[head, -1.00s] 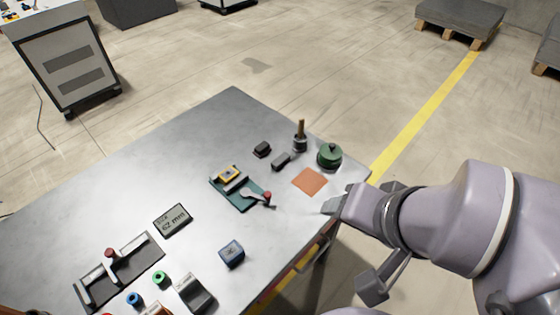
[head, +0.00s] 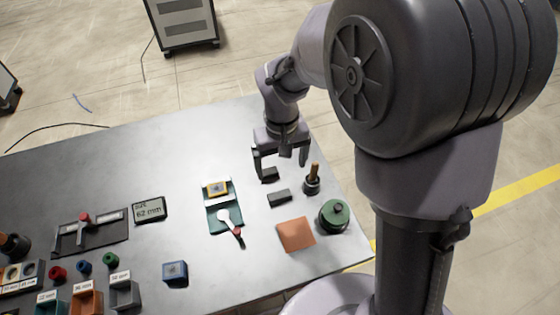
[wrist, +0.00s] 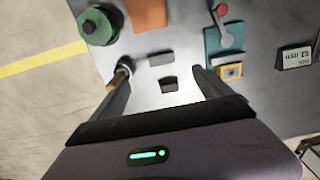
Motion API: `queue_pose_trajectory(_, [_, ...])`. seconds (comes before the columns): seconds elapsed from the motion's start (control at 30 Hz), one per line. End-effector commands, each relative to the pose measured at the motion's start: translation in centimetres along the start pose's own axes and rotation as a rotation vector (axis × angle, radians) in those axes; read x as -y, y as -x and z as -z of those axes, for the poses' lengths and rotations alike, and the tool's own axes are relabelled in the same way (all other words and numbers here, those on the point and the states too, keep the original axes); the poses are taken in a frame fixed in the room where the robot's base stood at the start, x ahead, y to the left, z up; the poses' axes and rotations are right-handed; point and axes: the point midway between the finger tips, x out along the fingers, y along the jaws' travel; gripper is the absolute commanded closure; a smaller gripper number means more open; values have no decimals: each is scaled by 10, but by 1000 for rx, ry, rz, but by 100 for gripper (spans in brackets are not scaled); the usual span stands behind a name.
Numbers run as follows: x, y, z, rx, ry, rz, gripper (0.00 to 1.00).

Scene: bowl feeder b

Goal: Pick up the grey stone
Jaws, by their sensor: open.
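Two small dark grey blocks lie on the table; which one is the stone I cannot tell for sure. The longer, flat grey block (head: 279,198) also shows in the wrist view (wrist: 160,58). A shorter, darker block (head: 269,174) lies behind it, and in the wrist view (wrist: 169,84) it has slanted sides. My gripper (head: 281,167) is open and points down over the table's far right part. In the wrist view its fingers (wrist: 160,76) stand apart on either side of the darker block, with nothing held. The longer block lies just ahead of the fingertips.
A wooden-handled tool in a dark holder (head: 312,180) stands close to the right finger. A green round container (head: 333,215) and an orange pad (head: 296,234) are nearer the front. A teal tray (head: 222,222) with a yellow-framed piece and red-ended lever lies left. Bare table lies between.

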Motion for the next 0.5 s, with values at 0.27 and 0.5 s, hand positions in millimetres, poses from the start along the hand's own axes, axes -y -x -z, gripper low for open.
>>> queue_pose_trajectory(0.27, [0,-88,-1,4,-3,1,11])
queue_pose_trajectory(0.5, [0,-112,1,1,-3,0,11])
